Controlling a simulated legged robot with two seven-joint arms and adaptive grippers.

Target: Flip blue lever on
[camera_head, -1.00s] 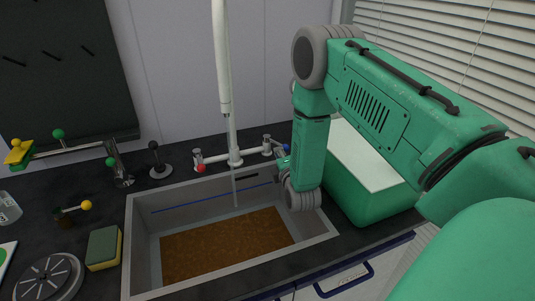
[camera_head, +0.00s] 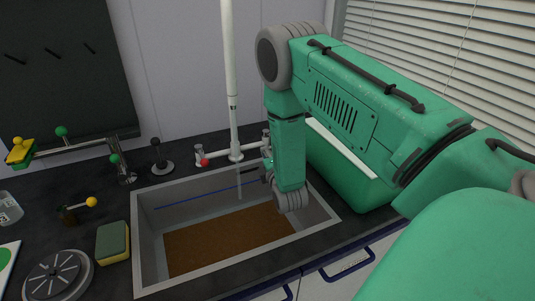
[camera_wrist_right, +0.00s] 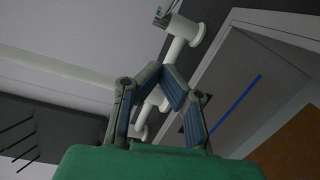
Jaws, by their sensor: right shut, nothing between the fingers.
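The white tap (camera_head: 235,152) stands behind the sink, with a red lever (camera_head: 204,162) at its left end. The blue lever is not visible in the head view; my right arm covers that area near the tap's right end. My right gripper (camera_head: 266,172) is partly hidden beside the forearm, close to the right part of the tap. In the wrist view the right gripper (camera_wrist_right: 163,76) is shut and empty, its fingertips in front of the tap bar (camera_wrist_right: 176,46). My left gripper is not in view.
The sink (camera_head: 150,270) holds a brown layer (camera_head: 230,240). A green box (camera_head: 345,180) stands right of it, partly behind my right arm. A sponge (camera_head: 112,242), a round grey plate (camera_head: 58,275) and lever stands are on the dark counter at left.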

